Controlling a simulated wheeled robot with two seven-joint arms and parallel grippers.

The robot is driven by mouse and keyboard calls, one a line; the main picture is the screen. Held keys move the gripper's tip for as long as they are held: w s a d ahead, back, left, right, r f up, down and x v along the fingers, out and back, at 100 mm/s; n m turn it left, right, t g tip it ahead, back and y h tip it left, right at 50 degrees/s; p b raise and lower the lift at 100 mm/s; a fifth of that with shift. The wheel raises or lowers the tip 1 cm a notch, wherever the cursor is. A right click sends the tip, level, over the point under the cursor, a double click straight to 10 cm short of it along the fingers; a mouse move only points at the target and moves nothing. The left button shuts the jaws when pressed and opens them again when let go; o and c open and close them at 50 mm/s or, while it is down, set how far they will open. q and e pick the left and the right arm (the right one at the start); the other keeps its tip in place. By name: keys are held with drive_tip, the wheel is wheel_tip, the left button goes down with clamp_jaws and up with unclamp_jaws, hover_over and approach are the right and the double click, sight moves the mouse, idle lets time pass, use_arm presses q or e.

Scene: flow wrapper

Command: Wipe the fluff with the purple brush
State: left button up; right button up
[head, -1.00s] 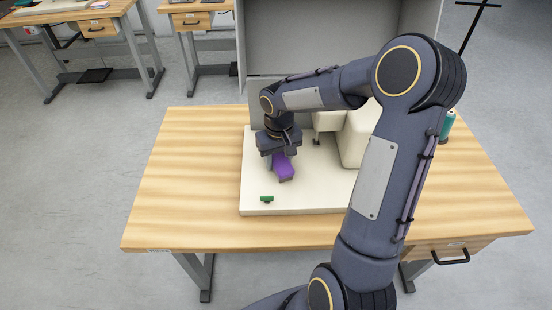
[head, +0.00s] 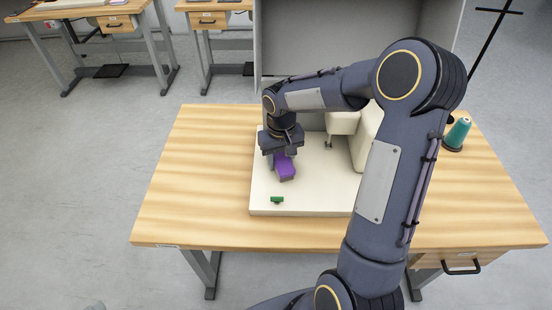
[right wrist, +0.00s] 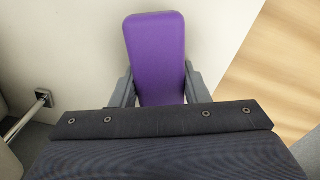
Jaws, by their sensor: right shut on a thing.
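The purple brush (head: 286,168) is held in my right gripper (head: 283,154), low over the cream base of the machine on the table. In the right wrist view the brush (right wrist: 156,50) sits between the two fingers of the gripper (right wrist: 158,85), which is shut on it. I cannot tell whether the brush touches the base. A small green piece (head: 277,200) lies on the base in front of the brush, near its front left corner. I cannot make out any fluff. My left gripper is not in view.
The cream machine (head: 343,122) rises from its base (head: 320,197) behind and right of the brush. A teal thread cone (head: 457,133) stands at the right of the wooden table (head: 190,200). A grey panel (head: 325,45) stands behind. The table's left side is clear.

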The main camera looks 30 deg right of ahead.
drive_tip(key=shift+s+d, duration=0.4)
drive_tip(key=shift+d, duration=0.2)
drive_tip(key=shift+s+d, duration=0.35)
drive_tip(key=shift+d, duration=0.2)
drive_tip(key=shift+w+a+r, duration=0.1)
drive_tip(key=shift+w+a, duration=0.5)
drive_tip(key=shift+a, duration=0.25)
drive_tip(key=shift+w+a, duration=0.55)
drive_tip(key=shift+a, duration=0.3)
drive_tip(key=shift+r, duration=0.1)
drive_tip(key=shift+r+p, duration=2.35)
drive_tip(key=shift+r, duration=0.55)
drive_tip(key=shift+r, duration=0.1)
drive_tip(key=shift+r+p, duration=1.25)
drive_tip(key=shift+r, duration=0.25)
